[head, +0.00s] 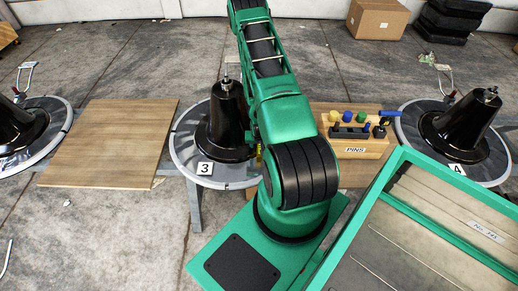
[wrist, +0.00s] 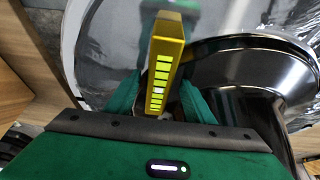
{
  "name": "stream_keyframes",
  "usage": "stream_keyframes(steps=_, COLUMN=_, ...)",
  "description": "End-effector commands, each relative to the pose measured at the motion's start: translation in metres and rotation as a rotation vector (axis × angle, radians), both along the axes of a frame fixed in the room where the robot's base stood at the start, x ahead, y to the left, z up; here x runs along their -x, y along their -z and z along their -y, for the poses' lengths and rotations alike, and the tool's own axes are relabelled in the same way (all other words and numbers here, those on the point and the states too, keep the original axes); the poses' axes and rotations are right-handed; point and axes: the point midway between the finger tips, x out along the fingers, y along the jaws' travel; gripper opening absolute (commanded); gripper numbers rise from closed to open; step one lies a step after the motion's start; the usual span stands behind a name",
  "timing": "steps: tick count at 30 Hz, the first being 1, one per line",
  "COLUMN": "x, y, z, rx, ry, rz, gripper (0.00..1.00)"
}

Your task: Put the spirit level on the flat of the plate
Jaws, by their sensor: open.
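The spirit level (wrist: 167,70) is a yellow bar with a row of bright green windows. In the wrist view it lies between the two green fingers of my gripper (wrist: 160,102), which is open around it. The shiny silver plate (wrist: 105,45) lies beyond and around the level; I cannot tell whether the level rests on it. A black cone (wrist: 245,70) rises from the plate to the right of the level. In the head view the round grey plate (head: 184,160) bears the number 3 card. There my arm hides my gripper and nearly all of the level.
Similar plates with black cones stand at the far left (head: 58,118) and at the right (head: 413,144). A wooden board (head: 110,140) lies left of plate 3. A pin block (head: 358,150) labelled PINS stands right of my arm. A cardboard box (head: 378,18) is at the back.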

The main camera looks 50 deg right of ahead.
Motion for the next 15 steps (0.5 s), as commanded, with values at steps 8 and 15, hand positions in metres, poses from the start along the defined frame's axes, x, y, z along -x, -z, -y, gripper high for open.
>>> stream_keyframes(steps=8, x=0.0003, y=0.0001, z=0.0, rx=-0.001, ry=0.0, rz=-0.001, gripper=0.27)
stream_keyframes(steps=15, x=0.0002, y=-0.0002, z=0.0001, rx=0.0, ry=0.0, rz=0.0, gripper=0.0)
